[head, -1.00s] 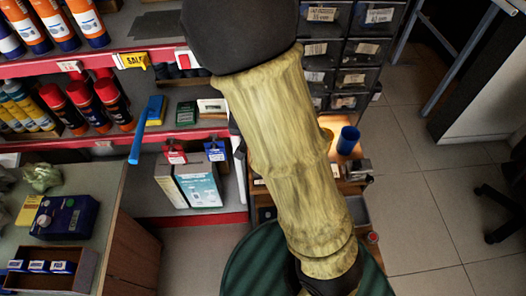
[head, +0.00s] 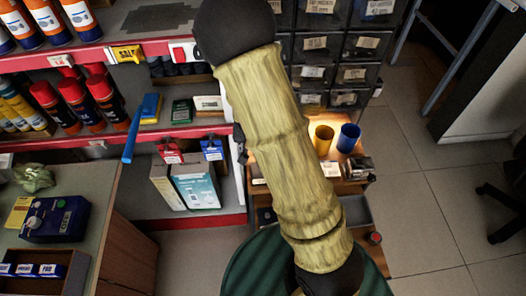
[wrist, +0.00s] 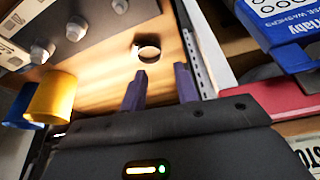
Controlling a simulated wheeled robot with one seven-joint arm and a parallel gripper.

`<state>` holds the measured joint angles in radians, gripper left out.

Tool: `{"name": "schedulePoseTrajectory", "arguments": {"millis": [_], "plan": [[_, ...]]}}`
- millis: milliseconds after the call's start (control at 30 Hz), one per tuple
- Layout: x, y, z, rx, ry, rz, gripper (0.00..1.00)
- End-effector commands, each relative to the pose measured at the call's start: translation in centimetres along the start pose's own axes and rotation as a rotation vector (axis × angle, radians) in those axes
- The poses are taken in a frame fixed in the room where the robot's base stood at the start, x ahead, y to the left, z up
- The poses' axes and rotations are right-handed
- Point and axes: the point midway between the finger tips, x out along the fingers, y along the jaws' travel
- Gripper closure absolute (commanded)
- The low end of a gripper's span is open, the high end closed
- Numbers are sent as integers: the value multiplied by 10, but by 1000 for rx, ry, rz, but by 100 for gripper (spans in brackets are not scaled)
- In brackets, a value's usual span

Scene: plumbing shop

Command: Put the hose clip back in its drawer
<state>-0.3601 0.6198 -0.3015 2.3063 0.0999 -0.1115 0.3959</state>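The hose clip, a small dark metal ring (wrist: 147,49), lies on a lit wooden surface (wrist: 105,85) in the wrist view. My gripper (wrist: 160,87) has its two dark purple fingers spread apart with nothing between them. The ring is just beyond the fingertips, apart from them. In the head view my arm hides the gripper, and I cannot see the clip there. A cabinet of small dark labelled drawers (head: 312,44) stands at the back. I cannot tell which drawer is the clip's.
A yellow cup (head: 324,139) and a blue cup (head: 348,139) stand on the wooden surface; the yellow one (wrist: 50,97) also shows in the wrist view. A blue box (wrist: 285,30) and a red shelf edge (wrist: 255,103) are close on the gripper's right.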

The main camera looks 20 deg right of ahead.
Motion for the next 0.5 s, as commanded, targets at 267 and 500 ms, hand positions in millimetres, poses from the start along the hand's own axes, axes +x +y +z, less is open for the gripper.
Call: {"name": "schedulePoseTrajectory", "arguments": {"millis": [267,500], "plan": [[8,0,-1,2,1,-1,69],[16,1,0,2,0,1,69]]}}
